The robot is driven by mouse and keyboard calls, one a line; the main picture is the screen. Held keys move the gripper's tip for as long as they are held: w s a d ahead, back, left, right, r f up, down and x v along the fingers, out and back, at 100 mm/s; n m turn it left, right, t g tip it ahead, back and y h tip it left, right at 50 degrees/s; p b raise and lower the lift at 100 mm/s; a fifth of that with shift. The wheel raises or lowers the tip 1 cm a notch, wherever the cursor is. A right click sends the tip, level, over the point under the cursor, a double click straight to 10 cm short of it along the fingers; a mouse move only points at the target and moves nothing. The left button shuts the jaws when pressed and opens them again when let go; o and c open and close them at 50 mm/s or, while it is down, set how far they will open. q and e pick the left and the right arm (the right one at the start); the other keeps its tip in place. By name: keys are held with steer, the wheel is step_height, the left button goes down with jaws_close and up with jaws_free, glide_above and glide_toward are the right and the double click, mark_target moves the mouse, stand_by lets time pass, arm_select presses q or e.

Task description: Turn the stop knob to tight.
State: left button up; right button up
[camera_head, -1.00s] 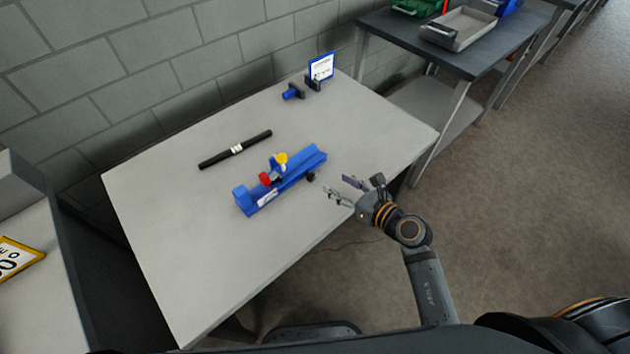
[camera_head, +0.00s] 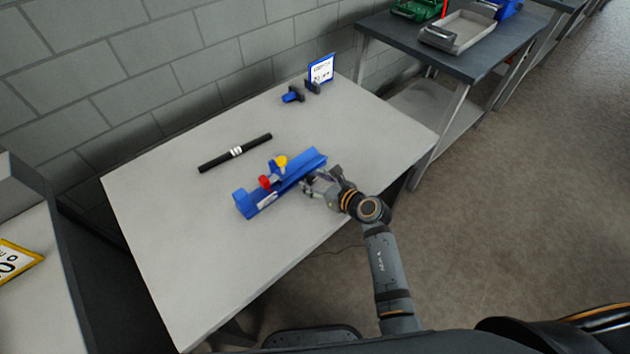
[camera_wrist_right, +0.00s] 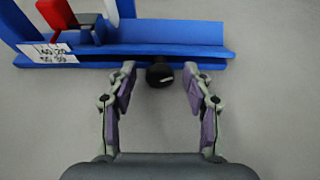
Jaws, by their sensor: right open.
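The blue crimper fixture (camera_head: 258,202) lies on the table, with a red part (camera_head: 265,181) and a yellow knob (camera_head: 281,162) on top. In the right wrist view, a black round stop knob (camera_wrist_right: 159,75) with a small white mark sticks out from the near side of the blue rail (camera_wrist_right: 180,52). My right gripper (camera_wrist_right: 159,82) is open, with one fingertip on each side of the black knob and a gap to both. My left gripper is not in view.
A black rod with white bands (camera_head: 235,152) lies behind the fixture. A blue-and-black part (camera_head: 292,96) and a blue-framed sign (camera_head: 321,69) stand at the table's far corner. The table's front left (camera_head: 190,270) is clear.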

jaws_close()
steer(key=shift+r+m+p, duration=0.3)
steer(key=shift+p, duration=0.4)
steer(key=shift+d+f+m+g+y+p, duration=0.1)
steer(key=shift+m+g+y+p, duration=0.2)
steer(key=shift+y+p, duration=0.1)
steer(key=shift+f+m, duration=0.2)
steer(key=shift+m, duration=0.2)
jaws_free()
